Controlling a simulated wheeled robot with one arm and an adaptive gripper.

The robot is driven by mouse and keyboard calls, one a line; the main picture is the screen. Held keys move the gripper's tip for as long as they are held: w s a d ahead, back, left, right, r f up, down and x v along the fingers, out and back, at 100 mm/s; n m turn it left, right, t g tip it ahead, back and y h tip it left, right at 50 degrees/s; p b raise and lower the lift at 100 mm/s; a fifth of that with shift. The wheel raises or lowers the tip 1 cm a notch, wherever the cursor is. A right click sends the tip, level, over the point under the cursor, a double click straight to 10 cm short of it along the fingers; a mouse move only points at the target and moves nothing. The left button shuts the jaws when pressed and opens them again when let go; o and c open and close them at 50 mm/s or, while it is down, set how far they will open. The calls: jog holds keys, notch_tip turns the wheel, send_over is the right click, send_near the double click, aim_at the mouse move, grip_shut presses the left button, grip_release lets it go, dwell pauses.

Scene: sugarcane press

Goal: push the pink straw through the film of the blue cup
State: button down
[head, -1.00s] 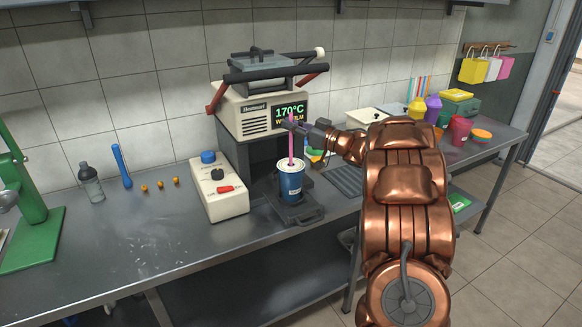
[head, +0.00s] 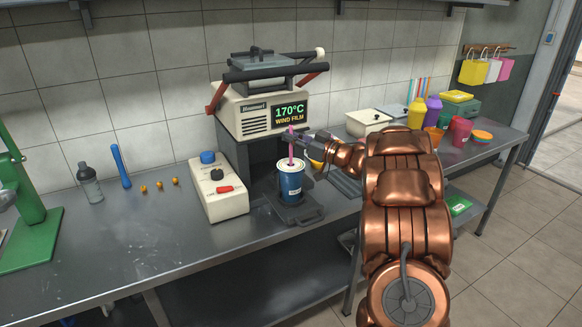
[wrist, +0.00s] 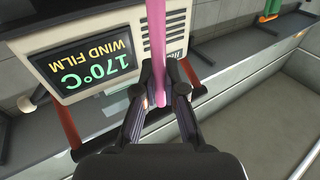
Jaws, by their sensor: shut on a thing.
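The blue cup (head: 291,186) stands upright on the sealing machine's tray, with a pale film top. The pink straw (head: 291,150) stands nearly upright over it, its lower end meeting the film and seeming to run into the cup; the exact entry spot is too small to make out. My gripper (head: 293,137) is shut on the straw near its upper end, above the cup. In the wrist view the straw (wrist: 156,40) runs between the two fingers of my gripper (wrist: 160,84); the cup is not seen there.
The sealing machine (head: 255,117) showing 170°C stands right behind the cup. A cream control box (head: 218,190) is close on the left. Several coloured cups and containers (head: 433,110) stand to the right. The counter's left front (head: 150,245) is clear.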

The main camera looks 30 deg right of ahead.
aim_at(291, 126)
jog(key=shift+f, duration=0.65)
jog(key=c, duration=1.2)
grip_release()
notch_tip(291, 126, up, 7)
jog(key=p, duration=0.5)
jog(key=shift+p, duration=0.3)
